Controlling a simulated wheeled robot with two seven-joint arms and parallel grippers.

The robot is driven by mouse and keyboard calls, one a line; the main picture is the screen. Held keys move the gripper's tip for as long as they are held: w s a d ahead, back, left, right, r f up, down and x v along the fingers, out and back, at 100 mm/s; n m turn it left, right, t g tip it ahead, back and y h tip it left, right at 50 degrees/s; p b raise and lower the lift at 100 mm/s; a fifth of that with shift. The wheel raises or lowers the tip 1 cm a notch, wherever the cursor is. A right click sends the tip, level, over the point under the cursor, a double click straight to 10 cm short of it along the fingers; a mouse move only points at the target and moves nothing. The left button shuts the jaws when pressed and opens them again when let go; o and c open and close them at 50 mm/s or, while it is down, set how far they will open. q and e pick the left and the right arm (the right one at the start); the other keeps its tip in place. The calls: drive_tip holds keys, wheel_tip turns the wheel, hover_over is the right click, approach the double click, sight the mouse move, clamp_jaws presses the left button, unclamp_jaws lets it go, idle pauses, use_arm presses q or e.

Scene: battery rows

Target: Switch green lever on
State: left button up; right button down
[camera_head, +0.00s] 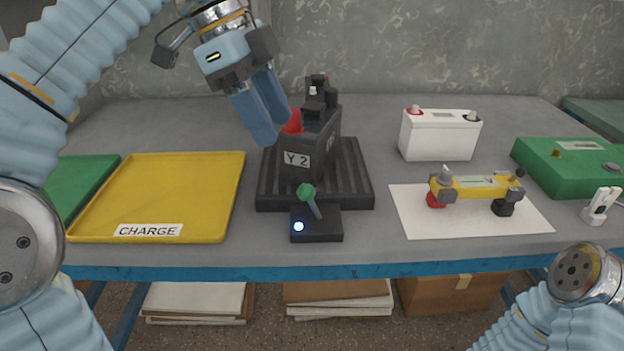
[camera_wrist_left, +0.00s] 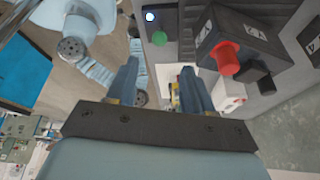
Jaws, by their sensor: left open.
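The green lever (camera_head: 306,192) is a green knob on a thin grey stem, tilted to the left. It stands on a small black switch box (camera_head: 329,231) with a lit bluish-white light (camera_head: 298,226), in front of the black ribbed tray. In the left wrist view the green knob (camera_wrist_left: 159,38) shows near the top. My left gripper (camera_head: 268,138) is open and empty, above and behind the lever, close to the left side of the black battery. Its fingers (camera_wrist_left: 162,90) point down, apart from the lever. My right gripper is out of view; only part of my right arm shows at lower right.
A black battery marked Y2 (camera_head: 324,143) with a red cap stands on the ribbed tray (camera_head: 356,180). A yellow CHARGE tray (camera_head: 190,200) lies left. A white battery (camera_head: 438,136), a yellow tool (camera_head: 475,187) on white paper and a green case (camera_head: 570,170) are right.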

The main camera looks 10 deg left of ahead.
sight(304, 184)
use_arm(q)
drive_tip(key=b+x, duration=0.3)
drive_tip(key=x, duration=0.9)
drive_tip(key=shift+a+b, duration=0.1)
drive_tip(key=shift+b, duration=0.2)
drive_tip(key=shift+d+f, duration=0.25)
drive_tip(key=shift+f, duration=0.2)
clamp_jaws()
drive_tip(key=shift+s+a+f+h+b, duration=0.1)
drive_tip(key=shift+a+f+h+b, duration=0.35)
drive_tip(key=shift+b, duration=0.7)
drive_tip(key=shift+h, duration=0.35)
drive_tip(key=shift+r, duration=0.25)
unclamp_jaws()
